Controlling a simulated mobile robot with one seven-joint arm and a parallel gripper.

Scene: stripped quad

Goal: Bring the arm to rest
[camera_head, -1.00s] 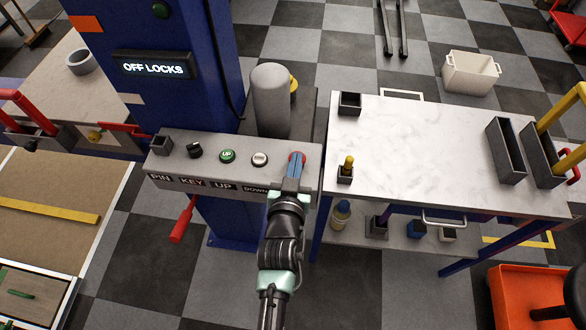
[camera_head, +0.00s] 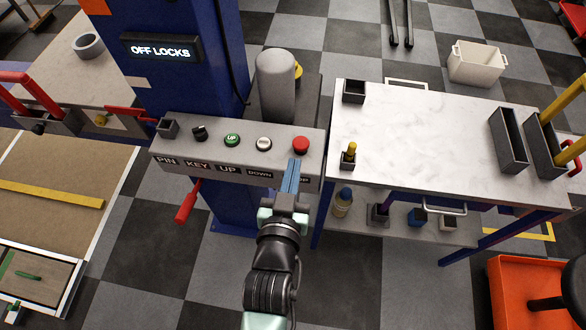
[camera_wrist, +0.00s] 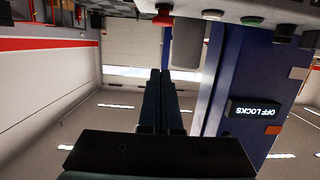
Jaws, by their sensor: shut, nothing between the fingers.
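My gripper (camera_head: 292,177) is in front of the control box (camera_head: 220,141), just below the red button (camera_head: 300,145). Its blue fingers are together with nothing between them, and they look apart from the button. In the wrist view my gripper (camera_wrist: 162,75) points ahead with closed fingers, and the red button (camera_wrist: 162,14) shows at the top edge. The arm reaches up from the bottom of the head view.
The box also carries a white button (camera_head: 264,143), a green button (camera_head: 232,140) and a black key switch (camera_head: 199,133). A display (camera_head: 161,48) reads "OFF LOCKS". A white-topped table (camera_head: 430,135) stands right. A red lever (camera_head: 187,203) hangs below the box.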

